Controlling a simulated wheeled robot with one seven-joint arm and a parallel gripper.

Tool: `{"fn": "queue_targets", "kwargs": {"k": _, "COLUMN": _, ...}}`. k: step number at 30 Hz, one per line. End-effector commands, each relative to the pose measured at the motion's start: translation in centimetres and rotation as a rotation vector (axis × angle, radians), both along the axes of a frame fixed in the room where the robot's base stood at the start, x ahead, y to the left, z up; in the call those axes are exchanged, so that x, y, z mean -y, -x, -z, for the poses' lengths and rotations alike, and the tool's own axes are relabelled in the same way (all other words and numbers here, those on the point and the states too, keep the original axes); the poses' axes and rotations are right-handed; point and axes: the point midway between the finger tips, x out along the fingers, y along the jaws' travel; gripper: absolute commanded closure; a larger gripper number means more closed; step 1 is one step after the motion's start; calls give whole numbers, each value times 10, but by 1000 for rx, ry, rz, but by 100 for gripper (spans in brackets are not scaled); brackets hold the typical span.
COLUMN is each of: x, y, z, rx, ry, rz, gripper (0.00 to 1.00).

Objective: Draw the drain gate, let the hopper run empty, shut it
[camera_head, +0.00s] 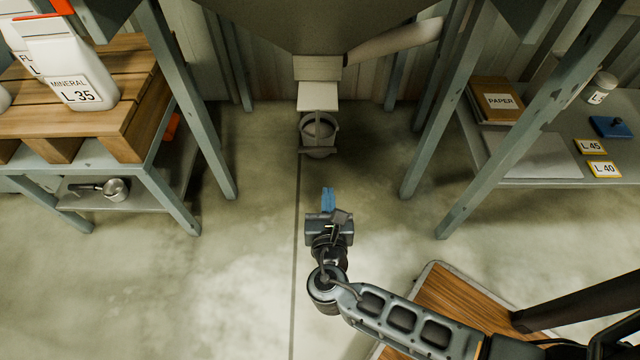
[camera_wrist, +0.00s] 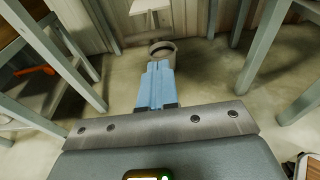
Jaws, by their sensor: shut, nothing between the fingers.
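The grey hopper (camera_head: 320,22) hangs at the top centre of the head view, with a pale outlet block (camera_head: 318,68) under it. A pale flat plate (camera_head: 317,96), which looks like the drain gate, juts forward below the block; a thin stem and bar hang at its front. It also shows at the top of the wrist view (camera_wrist: 148,6). I cannot tell how far it is drawn. A round grey bucket-like vessel (camera_head: 318,140) is below the plate, and its rim shows in the wrist view (camera_wrist: 163,48). My gripper (camera_head: 328,192) is shut and empty, in front of the vessel and apart from it.
Steel legs (camera_head: 190,110) and (camera_head: 445,110) frame the hopper. A left bench carries white sacks labelled MINERAL (camera_head: 75,75), with a metal scoop (camera_head: 113,189) beneath. A right shelf holds a PAPER box (camera_head: 497,103) and label cards (camera_head: 603,169). Open floor (camera_head: 230,260) lies between them.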

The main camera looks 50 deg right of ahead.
Motion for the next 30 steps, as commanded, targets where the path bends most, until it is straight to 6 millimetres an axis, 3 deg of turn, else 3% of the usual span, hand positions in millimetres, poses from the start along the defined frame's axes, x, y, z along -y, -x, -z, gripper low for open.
{"fn": "queue_targets", "kwargs": {"k": 18, "x": 85, "y": -66, "z": 24, "rx": 4, "ry": -6, "rz": 2, "gripper": 100}}
{"fn": "queue_targets", "kwargs": {"k": 30, "x": 103, "y": -79, "z": 26, "rx": 2, "ry": -7, "rz": -1, "gripper": 100}}
